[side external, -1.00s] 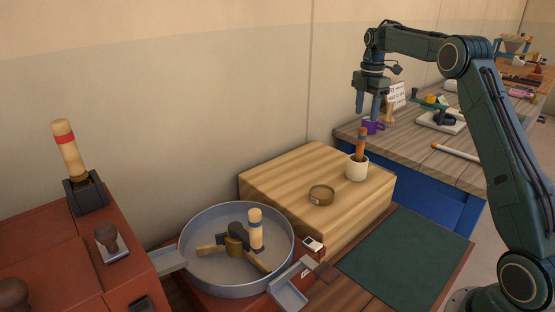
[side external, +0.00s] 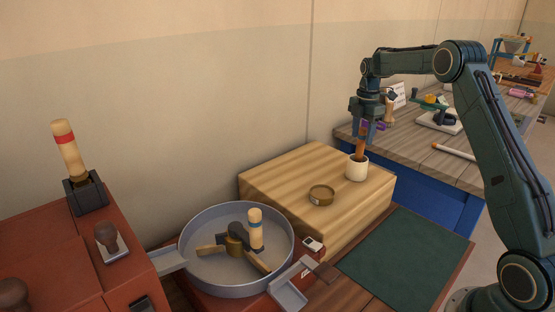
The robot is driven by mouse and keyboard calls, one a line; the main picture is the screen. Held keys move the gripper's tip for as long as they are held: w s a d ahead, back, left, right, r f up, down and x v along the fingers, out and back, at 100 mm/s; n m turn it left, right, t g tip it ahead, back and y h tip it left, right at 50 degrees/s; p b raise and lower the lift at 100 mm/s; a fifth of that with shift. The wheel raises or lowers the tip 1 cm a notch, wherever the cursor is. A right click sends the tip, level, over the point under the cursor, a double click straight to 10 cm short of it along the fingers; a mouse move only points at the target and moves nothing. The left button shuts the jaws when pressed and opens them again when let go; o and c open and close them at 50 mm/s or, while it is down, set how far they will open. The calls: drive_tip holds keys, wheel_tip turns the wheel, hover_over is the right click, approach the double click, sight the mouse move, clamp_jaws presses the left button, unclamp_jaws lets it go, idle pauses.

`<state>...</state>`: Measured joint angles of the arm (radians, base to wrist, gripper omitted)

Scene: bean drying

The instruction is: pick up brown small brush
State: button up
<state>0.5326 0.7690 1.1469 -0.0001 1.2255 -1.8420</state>
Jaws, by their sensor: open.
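From this one view I cannot tell whether the fingers touch the handle.
A grey round pan (side external: 205,285) with several tools stands at the front. A purple mug (side external: 380,125) on the bench behind is partly hidden by my gripper. A green mat (side external: 405,255) lies clear.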

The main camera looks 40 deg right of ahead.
sight(358, 162)
drive_tip(key=shift+f, duration=1.55)
drive_tip(key=shift+c, duration=0.2)
clamp_jaws()
